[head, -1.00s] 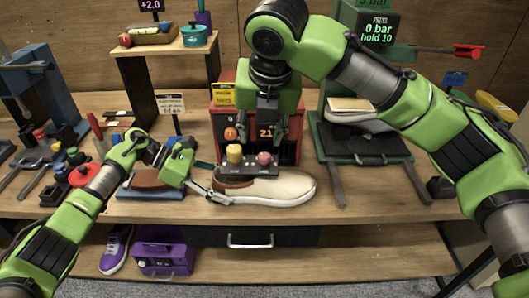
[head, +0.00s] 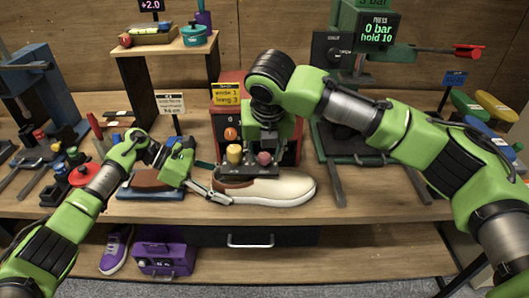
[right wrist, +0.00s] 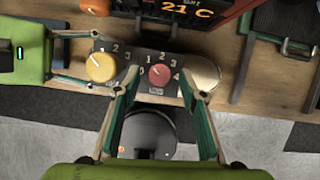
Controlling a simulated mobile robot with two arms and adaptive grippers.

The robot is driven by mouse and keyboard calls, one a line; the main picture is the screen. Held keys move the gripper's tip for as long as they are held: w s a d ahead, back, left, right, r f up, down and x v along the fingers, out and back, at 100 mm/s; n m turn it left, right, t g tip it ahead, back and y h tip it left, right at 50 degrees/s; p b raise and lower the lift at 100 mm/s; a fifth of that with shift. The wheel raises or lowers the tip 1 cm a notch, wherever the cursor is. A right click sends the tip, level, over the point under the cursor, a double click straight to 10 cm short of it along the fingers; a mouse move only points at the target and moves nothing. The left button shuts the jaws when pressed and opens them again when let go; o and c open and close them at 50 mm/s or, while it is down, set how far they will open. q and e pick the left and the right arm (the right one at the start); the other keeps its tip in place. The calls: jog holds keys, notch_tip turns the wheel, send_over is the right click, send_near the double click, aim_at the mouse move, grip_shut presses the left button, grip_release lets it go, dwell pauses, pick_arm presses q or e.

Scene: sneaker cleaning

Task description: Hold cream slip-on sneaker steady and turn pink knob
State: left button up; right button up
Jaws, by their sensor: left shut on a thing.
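The cream slip-on sneaker (head: 290,187) lies on the bench with its toe to the right; its brown heel part is at the left. A dark knob panel with the pink knob (head: 264,158) and a yellow knob (head: 234,153) sits over the sneaker's upper side. My left gripper (head: 213,194) is shut on the sneaker's left end. My right gripper (head: 268,138) is above and behind the pink knob. In the right wrist view its open fingers (right wrist: 159,88) lie to either side of the pink knob (right wrist: 159,76), with gaps visible; contact cannot be made out.
A red box with a display (head: 285,128) stands behind the panel. A green press (head: 350,60) is at the right behind my right arm. The bench front right of the sneaker is clear.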

jog(key=shift+w+f, duration=0.1)
jog(key=shift+f, duration=0.1)
grip_shut()
